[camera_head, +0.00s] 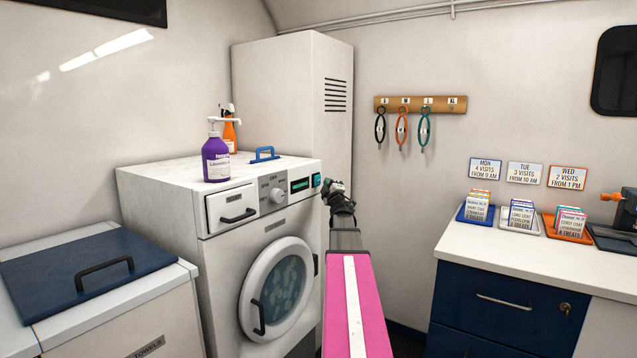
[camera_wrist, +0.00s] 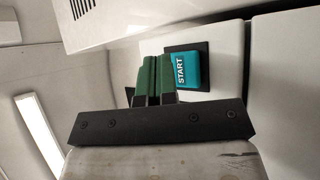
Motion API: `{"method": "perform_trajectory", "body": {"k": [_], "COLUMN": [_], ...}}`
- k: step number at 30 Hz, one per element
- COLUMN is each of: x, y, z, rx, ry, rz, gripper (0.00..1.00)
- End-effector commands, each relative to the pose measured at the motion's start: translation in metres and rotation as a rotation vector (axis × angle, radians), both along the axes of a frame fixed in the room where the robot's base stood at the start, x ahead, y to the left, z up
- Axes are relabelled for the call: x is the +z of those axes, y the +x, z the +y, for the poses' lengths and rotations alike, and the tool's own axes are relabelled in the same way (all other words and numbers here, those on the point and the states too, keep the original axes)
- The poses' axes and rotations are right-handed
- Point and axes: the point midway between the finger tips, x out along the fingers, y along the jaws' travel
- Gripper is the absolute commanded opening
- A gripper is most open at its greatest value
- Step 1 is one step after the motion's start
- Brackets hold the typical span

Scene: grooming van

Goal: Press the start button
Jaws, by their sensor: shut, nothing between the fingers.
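The start button (camera_wrist: 185,70) is a teal block marked START on a dark backing plate, just right of my gripper's fingers in the wrist view. In the head view the teal button (camera_head: 316,180) is at the right end of the washing machine's (camera_head: 220,262) front panel, beside a small green-lit display (camera_head: 299,184). My gripper (camera_wrist: 154,62) has green fingers closed together, with nothing between them. In the head view my gripper (camera_head: 330,186) is close to the button, on its right. I cannot tell whether the fingers touch the button.
A purple pump bottle (camera_head: 216,160), an orange spray bottle (camera_head: 230,131) and a blue handle (camera_head: 265,154) are on the washer top. A tall white cabinet (camera_head: 290,90) stands behind. A counter (camera_head: 530,245) with card trays is at the right.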

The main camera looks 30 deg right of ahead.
Motion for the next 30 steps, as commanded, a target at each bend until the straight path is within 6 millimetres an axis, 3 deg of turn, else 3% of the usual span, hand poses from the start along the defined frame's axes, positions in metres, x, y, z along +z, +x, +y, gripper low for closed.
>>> {"method": "perform_trajectory", "body": {"k": [15,30], "x": [0.0,0.0], "y": [-0.037,-0.037], "z": [-0.021,-0.021], "rx": [0.0,0.0], "ry": [0.0,0.0], "rz": [0.0,0.0], "gripper": [0.0,0.0]}}
